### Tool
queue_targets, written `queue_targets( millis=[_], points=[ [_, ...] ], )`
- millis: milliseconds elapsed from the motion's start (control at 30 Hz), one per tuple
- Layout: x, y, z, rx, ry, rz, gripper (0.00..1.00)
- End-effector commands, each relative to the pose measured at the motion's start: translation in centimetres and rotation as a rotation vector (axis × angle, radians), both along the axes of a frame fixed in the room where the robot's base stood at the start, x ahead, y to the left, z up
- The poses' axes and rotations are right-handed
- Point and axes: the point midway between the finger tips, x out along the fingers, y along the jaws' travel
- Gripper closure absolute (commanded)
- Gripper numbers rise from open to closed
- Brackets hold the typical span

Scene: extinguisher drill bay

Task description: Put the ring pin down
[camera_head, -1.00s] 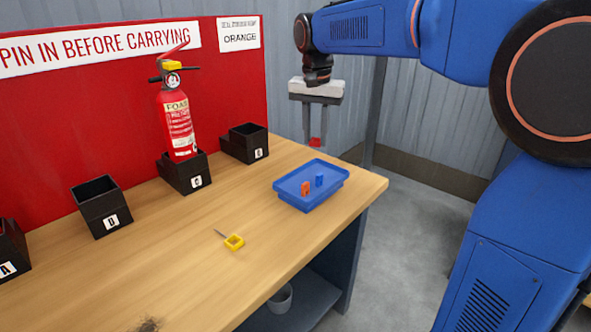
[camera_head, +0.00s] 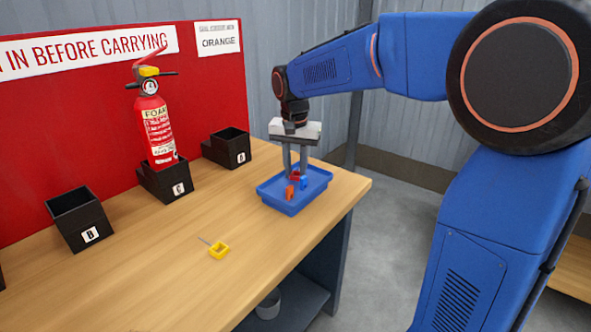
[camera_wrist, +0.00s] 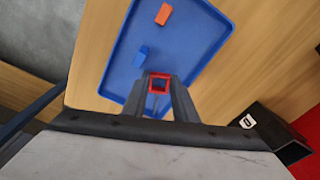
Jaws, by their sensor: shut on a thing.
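My gripper (camera_head: 296,172) points down over the blue tray (camera_head: 267,197), its fingers shut on a red square ring (camera_wrist: 159,83). The red ring also shows between the fingertips in the head view (camera_head: 295,176). It is at about the height of the tray; I cannot tell whether it touches the tray floor. A yellow square ring with a thin grey pin (camera_head: 219,251) lies on the bench, apart from my gripper.
In the tray are an orange piece (camera_wrist: 163,14) and a blue piece (camera_wrist: 141,56), the blue one close to the held ring. A red extinguisher (camera_head: 158,128) stands in a black holder (camera_head: 166,185). Other black holders line the back. The bench (camera_head: 150,265) front is mostly clear.

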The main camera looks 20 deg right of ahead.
Motion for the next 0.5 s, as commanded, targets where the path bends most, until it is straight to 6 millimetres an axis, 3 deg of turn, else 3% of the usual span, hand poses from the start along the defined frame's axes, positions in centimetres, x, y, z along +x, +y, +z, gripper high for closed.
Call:
queue_targets(
  millis=[300, 333, 400, 500],
  points=[
    [0.00, 0.00, -0.22, 0.000, 0.000, 0.000, 1.00],
    [0.00, 0.00, -0.18, 0.000, 0.000, 0.000, 0.67],
    [0.01, 0.00, -0.17, 0.000, 0.000, 0.000, 0.56],
    [0.00, 0.00, -0.16, 0.000, 0.000, 0.000, 0.56]
  ],
)
